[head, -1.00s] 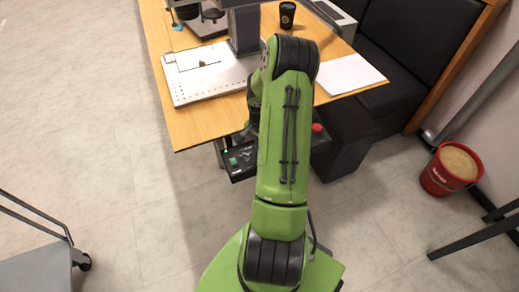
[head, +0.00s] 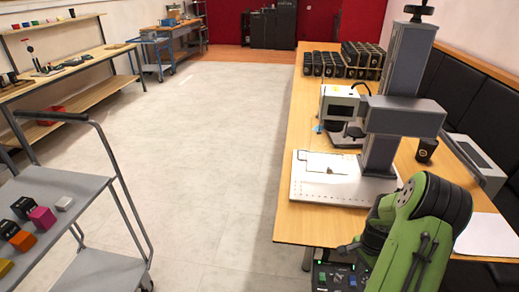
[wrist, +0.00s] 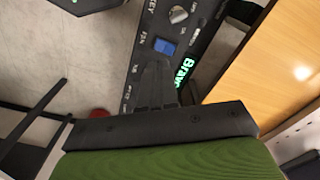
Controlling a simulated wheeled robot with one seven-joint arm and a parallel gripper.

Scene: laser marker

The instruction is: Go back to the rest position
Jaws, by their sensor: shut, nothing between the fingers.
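My green arm (head: 425,235) rises at the lower right of the head view, beside the near end of the wooden table. It hides most of what lies behind it, and I cannot make out my fingertips there. In the wrist view my gripper (wrist: 156,85) shows as dark fingers close together and empty. The fingers appear in front of a black control panel (wrist: 172,72) with a blue switch, a knob and green lettering. I cannot tell how far apart they are from the panel.
The wooden table (head: 290,220) carries the laser marker (head: 390,110) on its white base plate, a black cup (head: 427,150) and several black items at the back. A grey cart (head: 75,205) with coloured boxes stands at left. The floor (head: 205,150) between is clear.

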